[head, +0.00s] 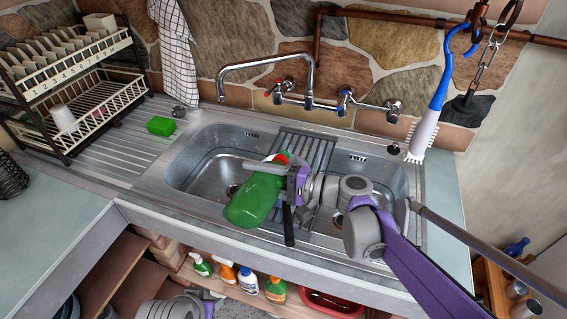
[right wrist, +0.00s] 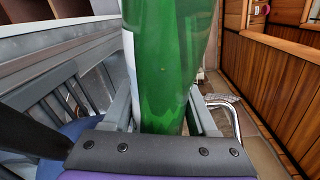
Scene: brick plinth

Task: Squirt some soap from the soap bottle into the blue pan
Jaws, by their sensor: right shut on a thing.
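The green soap bottle (head: 254,200), with a red top and a white label edge, is tilted over the sink with its red end toward the back wall. My right gripper (head: 291,183) is shut around it. The bottle (right wrist: 165,65) also fills the middle of the right wrist view between the fingers. A black handle (head: 288,226) shows below the gripper. A small blue surface (right wrist: 70,130) at the lower left of the right wrist view may be part of the blue pan, which is otherwise hidden. My left arm shows at the bottom edge; its gripper (head: 214,297) is unclear.
The double metal sink (head: 190,170) lies below a curved tap (head: 262,65). A green sponge (head: 161,126) lies on the drainboard by the dish rack (head: 70,85). A blue-handled brush (head: 430,120) hangs at the right. Several bottles (head: 247,280) stand on the shelf below.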

